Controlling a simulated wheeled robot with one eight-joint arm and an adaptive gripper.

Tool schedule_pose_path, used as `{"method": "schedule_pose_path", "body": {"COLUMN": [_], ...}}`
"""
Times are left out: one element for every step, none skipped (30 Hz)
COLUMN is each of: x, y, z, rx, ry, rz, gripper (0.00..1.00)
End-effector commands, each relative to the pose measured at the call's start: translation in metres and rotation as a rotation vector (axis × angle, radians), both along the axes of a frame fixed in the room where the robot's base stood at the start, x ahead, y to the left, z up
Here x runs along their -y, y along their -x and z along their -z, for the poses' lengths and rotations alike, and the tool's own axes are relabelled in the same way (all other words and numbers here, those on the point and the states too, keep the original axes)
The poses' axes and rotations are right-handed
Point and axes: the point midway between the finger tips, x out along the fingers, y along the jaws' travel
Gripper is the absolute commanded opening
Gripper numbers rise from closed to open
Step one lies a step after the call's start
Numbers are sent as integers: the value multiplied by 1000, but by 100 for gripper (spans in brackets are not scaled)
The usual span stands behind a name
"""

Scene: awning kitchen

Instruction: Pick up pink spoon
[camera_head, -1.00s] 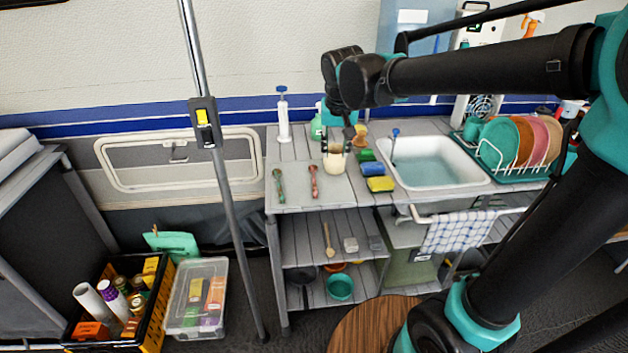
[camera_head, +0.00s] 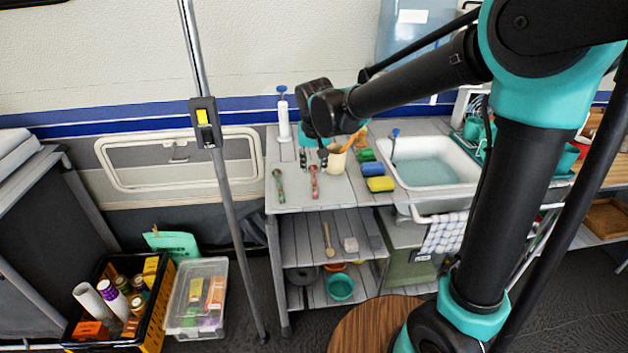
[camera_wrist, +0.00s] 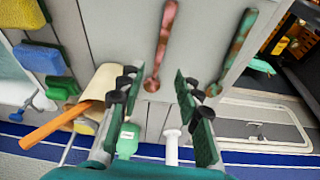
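The pink spoon (camera_head: 314,182) lies on the grey countertop (camera_head: 340,194) left of the sink, mottled pink-red. In the wrist view the pink spoon (camera_wrist: 162,48) lies with its narrow handle toward the top and its rounded end near the middle. My gripper (camera_head: 313,158) is over the counter, just behind the spoon in the head view. In the wrist view my gripper (camera_wrist: 155,92) is open with nothing between its fingers, and the spoon's rounded end shows close to the fingertip gap. I cannot tell the exact height above the counter.
A green-brown spoon (camera_head: 279,186) lies to the left. A cream cup (camera_head: 336,162) with a wooden utensil stands close to the right of my gripper. Sponges (camera_head: 380,184) lie beside the sink (camera_head: 432,168). A white pump (camera_head: 283,118) stands behind.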

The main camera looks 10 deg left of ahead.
Motion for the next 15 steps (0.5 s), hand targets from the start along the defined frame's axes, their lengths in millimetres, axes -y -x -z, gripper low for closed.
{"method": "schedule_pose_path", "body": {"x": [0, 0, 0, 0, 0, 0, 0, 0, 0, 0, -1, -1, -1, -2, -2], "y": [-1, -1, -2, -3, -4, -5, -7, -9, -11, -13, -15, -17, -17, -18, -19], "z": [3, 4, 6, 7, 9, 13, 16, 20, 25, 29, 33, 38, 42, 45, 48], "rx": [0, 0, 0, 0, 0, 0, 0, 0, 0, 0, 0, 0, 0, 0, 0], "ry": [0, 0, 0, 0, 0, 0, 0, -1, -1, -1, 0, 0, 0, 0, 0], "rz": [0, 0, 0, 1, 1, 1, 1, 2, 2, 2, 1, 1, 0, 0, 0], "gripper": [34, 34, 34, 34, 34, 34, 34, 34, 34, 34, 34, 34, 34, 34, 34]}}
